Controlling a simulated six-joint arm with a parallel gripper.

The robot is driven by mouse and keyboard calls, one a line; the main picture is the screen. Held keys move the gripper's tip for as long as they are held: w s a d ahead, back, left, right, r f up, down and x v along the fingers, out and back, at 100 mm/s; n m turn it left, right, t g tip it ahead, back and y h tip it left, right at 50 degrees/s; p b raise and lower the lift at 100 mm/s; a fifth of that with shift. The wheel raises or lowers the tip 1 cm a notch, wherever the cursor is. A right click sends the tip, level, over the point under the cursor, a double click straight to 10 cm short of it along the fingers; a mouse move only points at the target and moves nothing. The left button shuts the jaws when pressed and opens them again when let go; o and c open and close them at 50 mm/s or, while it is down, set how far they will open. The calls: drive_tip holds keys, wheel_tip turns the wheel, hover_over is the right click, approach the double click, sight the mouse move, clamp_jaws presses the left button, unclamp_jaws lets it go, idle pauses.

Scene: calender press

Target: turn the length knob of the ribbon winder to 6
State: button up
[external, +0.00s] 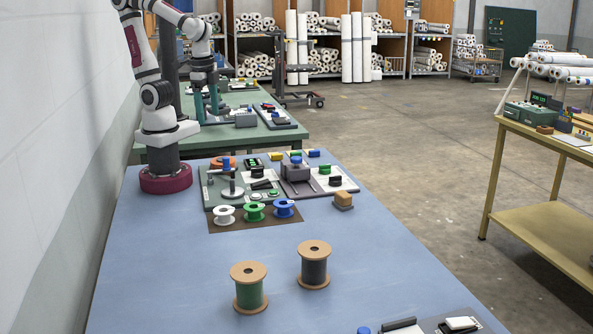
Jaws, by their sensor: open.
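A green-based device (207,194) with an upright post (227,176) and a white disc stands at the back of the blue table; it may be the ribbon winder. It carries a black knob (257,173) and a dark bar on a white plate. Right of it is a grey block unit (296,172) with a blue top, beside a white panel with a green knob (324,169) and a black knob (335,181). I cannot tell which is the length knob, nor read any scale. My gripper (207,108) is open and empty, raised at the upper left, away from these knobs.
White, green and blue spools (254,211) sit on a brown mat in front of the devices. Two large spools (314,266) stand nearer the camera. The blue table's left front is clear. A green table (230,137) is behind.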

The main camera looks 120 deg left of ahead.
drive_tip(key=w+a+f+n+h, duration=0.1)
drive_tip(key=w+a+n, duration=0.45)
drive_tip(key=n, duration=1.95)
hover_over(257, 172)
wheel_tip(257, 172, down, 3)
drive_tip(key=f, duration=1.5)
drive_tip(key=shift+s+a+f, duration=0.15)
drive_tip(key=shift+a+f, duration=0.1)
drive_tip(key=shift+f, duration=0.05)
clamp_jaws()
